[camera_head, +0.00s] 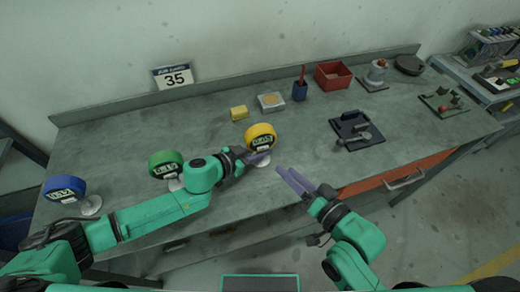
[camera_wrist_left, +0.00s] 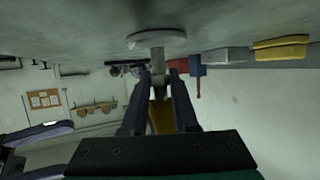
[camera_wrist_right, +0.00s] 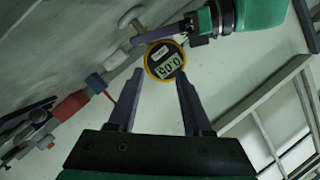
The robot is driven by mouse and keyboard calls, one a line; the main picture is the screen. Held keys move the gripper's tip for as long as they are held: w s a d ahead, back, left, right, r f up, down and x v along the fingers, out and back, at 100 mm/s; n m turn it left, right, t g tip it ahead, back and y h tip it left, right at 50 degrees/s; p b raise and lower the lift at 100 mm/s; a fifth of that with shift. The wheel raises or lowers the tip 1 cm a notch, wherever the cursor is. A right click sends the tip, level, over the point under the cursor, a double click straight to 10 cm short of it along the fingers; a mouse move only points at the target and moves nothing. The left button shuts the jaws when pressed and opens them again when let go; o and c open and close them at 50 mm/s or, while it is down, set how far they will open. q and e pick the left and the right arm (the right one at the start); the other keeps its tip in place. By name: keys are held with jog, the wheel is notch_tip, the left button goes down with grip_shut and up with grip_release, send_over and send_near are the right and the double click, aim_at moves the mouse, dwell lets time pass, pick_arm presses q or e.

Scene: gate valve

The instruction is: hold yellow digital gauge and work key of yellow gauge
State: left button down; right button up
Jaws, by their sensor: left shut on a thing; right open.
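My right gripper (camera_head: 288,177) is open and empty, to the right and in front of the gauge. In the right wrist view the gauge's face (camera_wrist_right: 165,61) with its digital display lies beyond and between the open fingertips (camera_wrist_right: 155,78), apart from them. I cannot make out its work key.
A green gauge (camera_head: 166,163) and a blue gauge (camera_head: 65,189) stand to the left. Behind are a yellow block (camera_head: 239,113), a grey box (camera_head: 271,101), a blue cup (camera_head: 299,91) and a red bin (camera_head: 333,75). A dark fixture (camera_head: 357,129) lies to the right.

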grip_shut()
dwell(1.8)
